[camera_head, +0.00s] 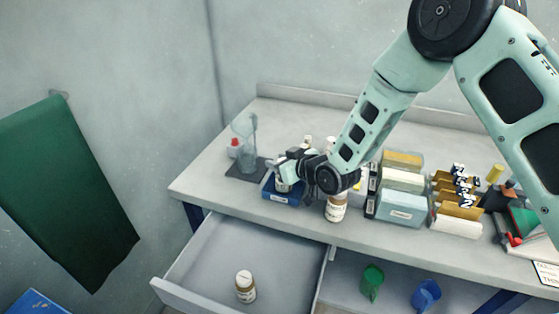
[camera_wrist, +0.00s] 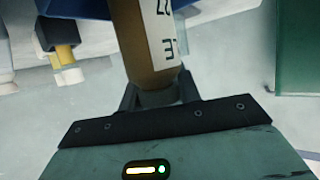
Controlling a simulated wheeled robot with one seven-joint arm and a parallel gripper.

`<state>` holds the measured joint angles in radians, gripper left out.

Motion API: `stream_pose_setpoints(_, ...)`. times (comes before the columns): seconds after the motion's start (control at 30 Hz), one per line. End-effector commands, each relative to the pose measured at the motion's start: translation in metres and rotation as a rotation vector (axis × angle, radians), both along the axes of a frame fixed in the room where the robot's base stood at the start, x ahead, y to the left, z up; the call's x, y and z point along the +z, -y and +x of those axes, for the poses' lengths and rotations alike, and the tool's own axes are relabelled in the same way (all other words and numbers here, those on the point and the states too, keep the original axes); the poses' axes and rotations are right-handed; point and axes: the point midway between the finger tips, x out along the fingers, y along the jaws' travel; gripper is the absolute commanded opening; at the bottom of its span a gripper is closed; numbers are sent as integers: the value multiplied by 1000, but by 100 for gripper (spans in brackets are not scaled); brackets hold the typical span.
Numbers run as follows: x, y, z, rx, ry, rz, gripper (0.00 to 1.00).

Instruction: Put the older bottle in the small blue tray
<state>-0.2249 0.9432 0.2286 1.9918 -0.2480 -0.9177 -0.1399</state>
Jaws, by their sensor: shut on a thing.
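My gripper (camera_wrist: 158,96) is shut on a brown bottle (camera_wrist: 135,30) with a white label; its digits are only partly readable in the wrist view. In the head view my gripper (camera_head: 292,168) is over the small blue tray (camera_head: 281,199), which has a white label on its front. The held bottle (camera_head: 282,186) shows partly there, low at the tray; whether it touches the tray floor is hidden. Another brown bottle (camera_head: 336,209) stands on the bench right of the tray. A third brown, white-capped bottle (camera_head: 245,288) stands in the open drawer. I cannot read the dates on any label.
White caps (camera_head: 307,141) show behind my wrist. A dark mat with a clear stand (camera_head: 246,145) is left of the tray. Boxes (camera_head: 402,205) fill the bench to the right. The open drawer (camera_head: 205,262) juts out in front, beside green (camera_head: 371,283) and blue (camera_head: 426,295) cups.

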Motion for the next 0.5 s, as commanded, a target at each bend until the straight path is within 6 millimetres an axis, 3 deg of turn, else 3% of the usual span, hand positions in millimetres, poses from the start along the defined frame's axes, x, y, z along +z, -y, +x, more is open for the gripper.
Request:
stream_pose_setpoints(0.47,-10,0,0,0,1,1,10)
stream_pose_setpoints(0.5,-8,0,0,0,1,1,44)
